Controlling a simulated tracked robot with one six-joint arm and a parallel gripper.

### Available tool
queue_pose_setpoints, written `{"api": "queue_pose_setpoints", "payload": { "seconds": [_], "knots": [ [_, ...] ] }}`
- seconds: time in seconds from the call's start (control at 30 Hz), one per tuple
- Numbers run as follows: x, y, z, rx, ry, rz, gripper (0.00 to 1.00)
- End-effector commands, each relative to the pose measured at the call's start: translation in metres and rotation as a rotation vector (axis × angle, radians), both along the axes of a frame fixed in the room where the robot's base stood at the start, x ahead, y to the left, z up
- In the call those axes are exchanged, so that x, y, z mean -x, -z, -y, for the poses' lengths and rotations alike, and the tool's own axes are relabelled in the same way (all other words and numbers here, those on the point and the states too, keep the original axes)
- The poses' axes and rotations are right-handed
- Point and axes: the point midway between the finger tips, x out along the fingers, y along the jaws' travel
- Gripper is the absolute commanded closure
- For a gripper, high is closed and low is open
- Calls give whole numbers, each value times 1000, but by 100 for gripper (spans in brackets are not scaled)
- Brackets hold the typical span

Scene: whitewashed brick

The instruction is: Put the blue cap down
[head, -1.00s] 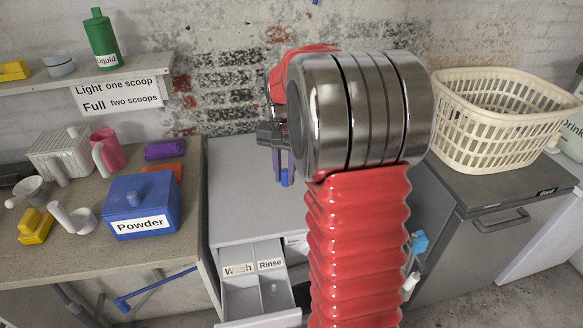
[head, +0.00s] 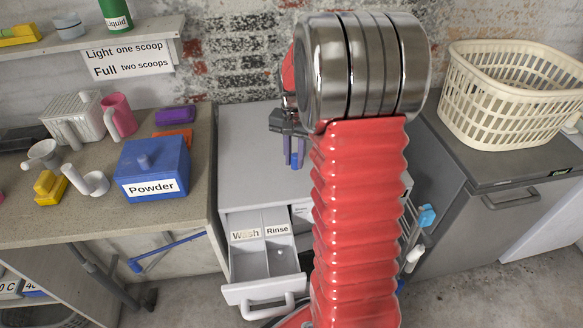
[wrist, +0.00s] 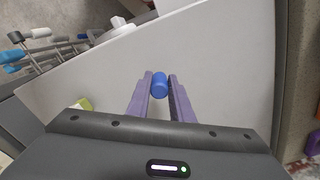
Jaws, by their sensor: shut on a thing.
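The blue cap (wrist: 160,87) is a small blue cylinder held between the purple fingers of my gripper (wrist: 158,92), near their tips. In the head view the cap (head: 295,161) shows at the lower end of the fingers (head: 294,152), left of my red arm. Both are over the grey top of the washing machine (head: 250,150). That top (wrist: 225,70) fills much of the wrist view around the fingers. I cannot tell whether the cap touches the top. My arm hides the right part of the machine's top.
The open drawer marked Wash and Rinse (head: 264,292) juts out in front. A bench at left holds the blue Powder box (head: 152,168), cups and scoops. A cream basket (head: 512,97) stands on the dark machine at right. The machine's top left of my gripper is clear.

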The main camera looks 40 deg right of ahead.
Motion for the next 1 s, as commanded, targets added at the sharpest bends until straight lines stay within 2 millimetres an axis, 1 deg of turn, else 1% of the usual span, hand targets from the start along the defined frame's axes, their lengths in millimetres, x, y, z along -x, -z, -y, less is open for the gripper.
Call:
{"api": "queue_pose_setpoints", "payload": {
  "seconds": [0.13, 0.23, 0.43, 0.53, 0.9, 0.93, 1.0],
  "knots": [
    [0, 0, 0, 0, 0, 0, 100],
    [1, 4, 0, -1, 1, -2, 100],
    [1, 28, 0, -2, 1, -3, 100],
    [1, 36, 0, -1, 1, -2, 100],
    [1, 39, 1, 0, 2, 0, 100],
    [1, 39, 1, 0, 2, 0, 80],
    [1, 39, 1, 0, 2, 0, 75]
  ]
}}
